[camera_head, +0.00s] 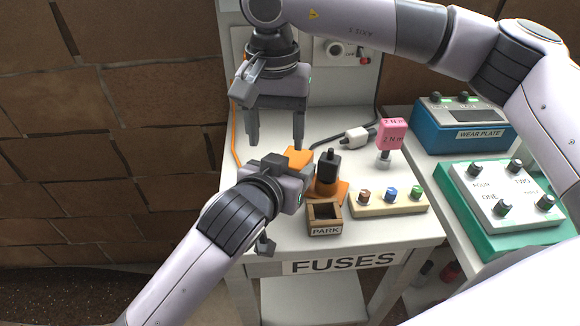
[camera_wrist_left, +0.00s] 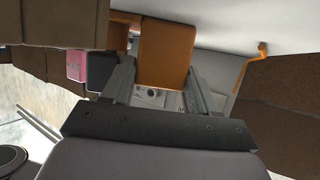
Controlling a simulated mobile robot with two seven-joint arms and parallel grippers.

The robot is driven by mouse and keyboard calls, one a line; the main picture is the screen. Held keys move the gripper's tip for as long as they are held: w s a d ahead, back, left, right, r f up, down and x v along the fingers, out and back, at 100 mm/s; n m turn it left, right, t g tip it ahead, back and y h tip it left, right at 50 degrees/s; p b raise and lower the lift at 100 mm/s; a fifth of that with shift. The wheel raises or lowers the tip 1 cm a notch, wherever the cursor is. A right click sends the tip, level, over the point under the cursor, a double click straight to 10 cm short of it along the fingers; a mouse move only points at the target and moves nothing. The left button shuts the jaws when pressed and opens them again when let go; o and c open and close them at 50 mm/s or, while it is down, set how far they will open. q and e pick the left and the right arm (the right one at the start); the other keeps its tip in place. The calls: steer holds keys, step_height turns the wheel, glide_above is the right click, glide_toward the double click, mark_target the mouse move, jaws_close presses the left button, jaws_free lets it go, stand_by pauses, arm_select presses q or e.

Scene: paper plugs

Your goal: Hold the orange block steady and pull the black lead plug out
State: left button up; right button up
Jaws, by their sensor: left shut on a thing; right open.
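The orange block (camera_head: 298,156) lies on the white table, partly hidden behind my left gripper (camera_head: 292,174). My left gripper is shut on it. In the left wrist view the block (camera_wrist_left: 166,52) sits between the two fingers. My right gripper (camera_head: 275,126) is open and empty, pointing down above and behind the block, apart from it. A black upright piece (camera_head: 328,166) stands on an orange base just right of my left gripper. I cannot tell whether it is the black lead plug; no other black plug shows clearly.
An orange cable (camera_head: 234,138) runs along the table's left edge. The table's left front is clear.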

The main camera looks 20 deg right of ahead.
steer(key=shift+c, duration=1)
steer(key=m, duration=0.2)
steer(key=d+r+m, duration=0.1)
steer(key=m, duration=0.1)
steer(key=s+d+m, duration=0.1)
steer(key=shift+d+r+m, duration=0.15)
steer(key=shift+r+m, duration=0.2)
steer(key=shift+m, duration=0.05)
steer(key=d+r+m, duration=0.1)
steer(key=d+m, duration=0.1)
steer(key=m, duration=1.3)
glide_toward(330, 158)
steer(key=shift+f, duration=2.5)
steer(key=shift+f, duration=0.15)
steer(key=shift+f, duration=1.85)
